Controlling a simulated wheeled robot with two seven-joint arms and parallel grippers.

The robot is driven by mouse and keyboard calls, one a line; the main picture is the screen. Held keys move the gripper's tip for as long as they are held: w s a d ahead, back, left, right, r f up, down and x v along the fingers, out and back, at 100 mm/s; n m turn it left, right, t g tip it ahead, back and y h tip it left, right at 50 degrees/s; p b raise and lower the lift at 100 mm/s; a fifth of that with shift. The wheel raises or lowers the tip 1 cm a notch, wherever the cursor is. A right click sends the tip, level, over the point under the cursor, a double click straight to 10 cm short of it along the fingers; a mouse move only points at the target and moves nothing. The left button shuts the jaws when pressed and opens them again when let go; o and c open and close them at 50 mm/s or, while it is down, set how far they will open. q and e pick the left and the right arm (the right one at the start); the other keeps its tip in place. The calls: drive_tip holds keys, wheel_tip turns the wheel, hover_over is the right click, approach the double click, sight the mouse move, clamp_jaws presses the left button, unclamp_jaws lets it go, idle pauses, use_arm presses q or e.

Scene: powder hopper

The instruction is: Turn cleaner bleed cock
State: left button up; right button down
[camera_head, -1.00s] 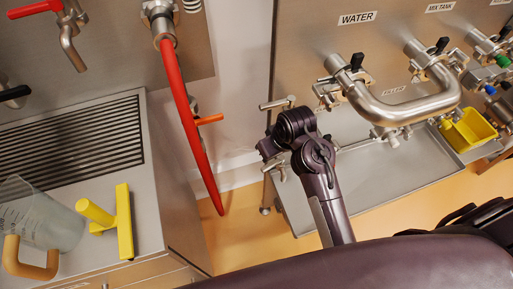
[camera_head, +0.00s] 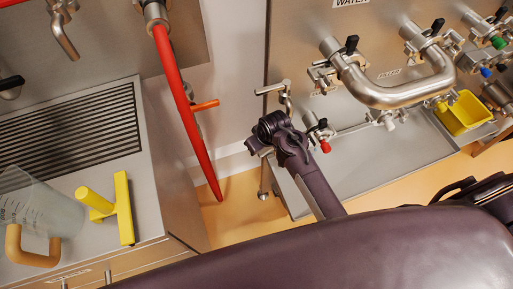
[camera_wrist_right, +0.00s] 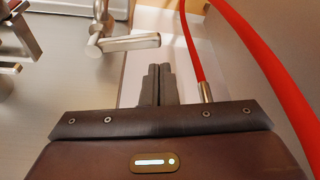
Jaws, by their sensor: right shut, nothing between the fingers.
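A small steel cock with a bar handle (camera_head: 272,88) sits at the left edge of the right-hand steel panel. I cannot read any label on it, so I cannot tell if it is the cleaner bleed cock. In the right wrist view a similar steel lever (camera_wrist_right: 130,42) lies just beyond and left of the fingertips, apparently apart from them. My right gripper (camera_wrist_right: 158,70) is shut and empty. In the head view a dark arm (camera_head: 290,150) of mine reaches up below the cock; its fingers are hidden. My left gripper is not in view.
A red hose (camera_head: 178,95) hangs left of the arm. A red-tipped valve (camera_head: 322,140) is close on the right. A bent steel pipe (camera_head: 405,92) and a yellow bin (camera_head: 465,113) are farther right.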

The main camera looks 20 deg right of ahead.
sight(264, 155)
drive_tip(key=shift+x, duration=2.2)
drive_tip(key=shift+s+d+r+n+p, duration=0.1)
drive_tip(key=shift+s+r+n+p, duration=0.1)
drive_tip(key=shift+s+n+p, duration=0.4)
drive_tip(key=s+n+p, duration=0.1)
drive_tip(key=n+p, duration=0.1)
drive_tip(key=s+d+n+y+p, duration=0.1)
drive_tip(key=p, duration=0.2)
drive_tip(key=shift+s+d+n+g, duration=0.15)
drive_tip(key=shift+n+g, duration=0.25)
drive_tip(key=s+d+n+g+y+p, duration=0.1)
drive_tip(key=s+d+n+g+p, duration=0.1)
drive_tip(key=d+n, duration=0.3)
drive_tip(key=shift+s+d+f+n+y, duration=0.2)
drive_tip(key=shift+s+d+n+y, duration=0.15)
drive_tip(key=shift+s+n, duration=0.65)
drive_tip(key=shift+w+d, duration=0.1)
